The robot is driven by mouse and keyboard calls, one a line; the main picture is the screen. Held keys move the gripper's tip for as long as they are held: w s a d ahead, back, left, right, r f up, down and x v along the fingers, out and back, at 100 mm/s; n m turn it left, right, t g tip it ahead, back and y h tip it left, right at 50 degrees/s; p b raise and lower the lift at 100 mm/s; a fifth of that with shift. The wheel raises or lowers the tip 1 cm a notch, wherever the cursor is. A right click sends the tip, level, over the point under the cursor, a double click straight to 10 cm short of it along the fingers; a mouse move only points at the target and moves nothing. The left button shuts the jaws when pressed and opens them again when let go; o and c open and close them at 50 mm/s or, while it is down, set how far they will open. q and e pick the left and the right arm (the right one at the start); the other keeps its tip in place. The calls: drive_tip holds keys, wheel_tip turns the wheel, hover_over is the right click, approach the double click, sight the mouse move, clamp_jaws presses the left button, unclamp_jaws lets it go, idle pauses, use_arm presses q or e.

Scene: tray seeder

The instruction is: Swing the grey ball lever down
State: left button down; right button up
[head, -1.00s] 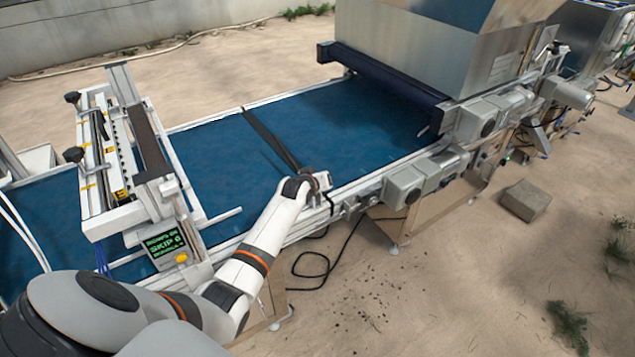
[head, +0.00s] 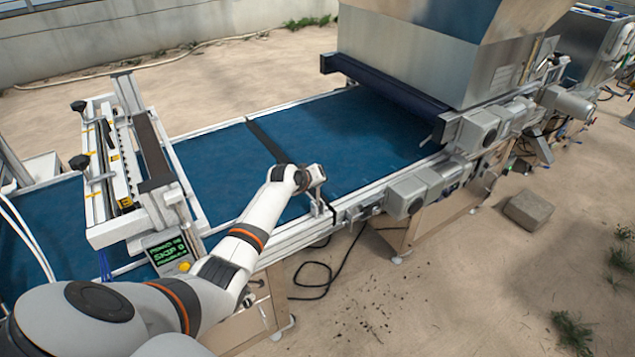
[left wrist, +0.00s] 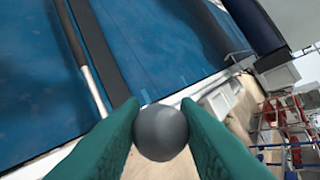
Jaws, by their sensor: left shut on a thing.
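The grey ball (left wrist: 160,132) of the lever sits between the green fingers of my left gripper (left wrist: 160,135) in the left wrist view, touched on both sides. The gripper is shut on it. In the head view my left gripper (head: 315,178) is at the near rail of the blue conveyor, by the near end of a dark bar that crosses the belt. The ball is too small there to make out, and my wrist partly covers that spot. My right gripper is in neither view.
The blue belt (head: 330,135) runs under a large metal hopper (head: 420,50) at the right. A white frame (head: 120,160) with a small green-lettered display (head: 168,250) stands at the left. Grey motor boxes (head: 407,195) line the near rail. A stone block (head: 528,210) lies on the sand.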

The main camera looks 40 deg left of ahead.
use_arm(q)
drive_tip(key=shift+s+d+f, duration=0.1)
drive_tip(key=shift+d+f, duration=0.05)
drive_tip(key=shift+f, duration=0.1)
drive_tip(key=c, duration=1.3)
unclamp_jaws()
drive_tip(key=shift+o, duration=1)
drive_tip(key=shift+r, duration=0.1)
drive_tip(key=shift+s+r, duration=0.25)
drive_tip(key=shift+r, duration=0.1)
drive_tip(key=v, duration=1.1)
drive_tip(key=shift+f, duration=0.1)
